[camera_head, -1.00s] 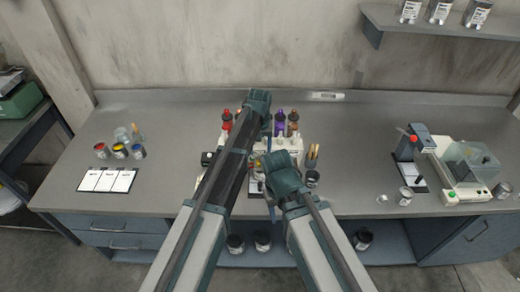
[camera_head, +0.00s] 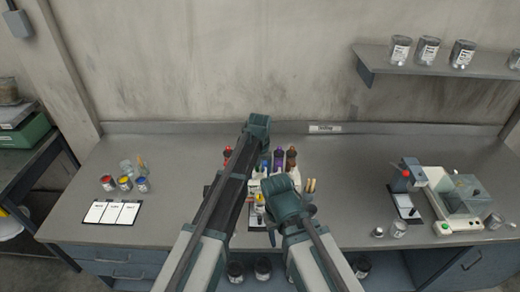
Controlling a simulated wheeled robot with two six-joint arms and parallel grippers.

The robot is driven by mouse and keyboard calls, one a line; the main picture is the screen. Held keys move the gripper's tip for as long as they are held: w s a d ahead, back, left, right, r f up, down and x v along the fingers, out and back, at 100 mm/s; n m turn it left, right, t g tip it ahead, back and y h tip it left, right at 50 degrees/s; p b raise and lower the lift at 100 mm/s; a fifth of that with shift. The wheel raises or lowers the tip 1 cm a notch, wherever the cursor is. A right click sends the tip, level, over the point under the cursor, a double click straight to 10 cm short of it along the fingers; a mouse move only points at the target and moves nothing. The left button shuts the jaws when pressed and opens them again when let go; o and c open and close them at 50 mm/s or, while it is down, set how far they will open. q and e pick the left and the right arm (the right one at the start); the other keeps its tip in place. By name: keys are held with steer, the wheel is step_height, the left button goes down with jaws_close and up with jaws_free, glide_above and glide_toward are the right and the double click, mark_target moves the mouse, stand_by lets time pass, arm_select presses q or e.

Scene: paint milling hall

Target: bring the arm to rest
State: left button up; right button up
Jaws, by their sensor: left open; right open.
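My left arm reaches up the middle of the picture to my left gripper (camera_head: 262,138), the higher one, in front of a rack of bottles at the back of the bench. My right gripper (camera_head: 272,216) is lower, over the front middle of the bench. Both are open, and I see nothing held in either. The arms and wrists hide most of the jaws and part of the bench below them.
Behind my arms stand bottles (camera_head: 291,157) in a pale rack. Paint pots (camera_head: 125,183) and a card board (camera_head: 112,213) are at left. A mill machine (camera_head: 455,196) and a red-knobbed device (camera_head: 402,180) are at right. A wall shelf (camera_head: 420,64) holds cans. Bare bench lies on both sides.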

arm_select(q)
steer(key=s+a+f+m+b, duration=0.1)
steer(key=s+f+b, duration=0.3)
steer(key=s, duration=0.4)
steer(key=s+a+f+m+b, duration=0.1)
steer(key=s+f+b, duration=0.3)
steer(key=s, duration=0.5)
steer(key=s+a+f+m+y+b, duration=0.1)
steer(key=s+a+f+b, duration=0.2)
steer(key=s, duration=0.6)
steer(key=shift+a+f+m+b, duration=0.2)
steer(key=shift+f+m+b, duration=0.2)
steer(key=shift+f, duration=0.35)
steer(key=shift+s, duration=0.1)
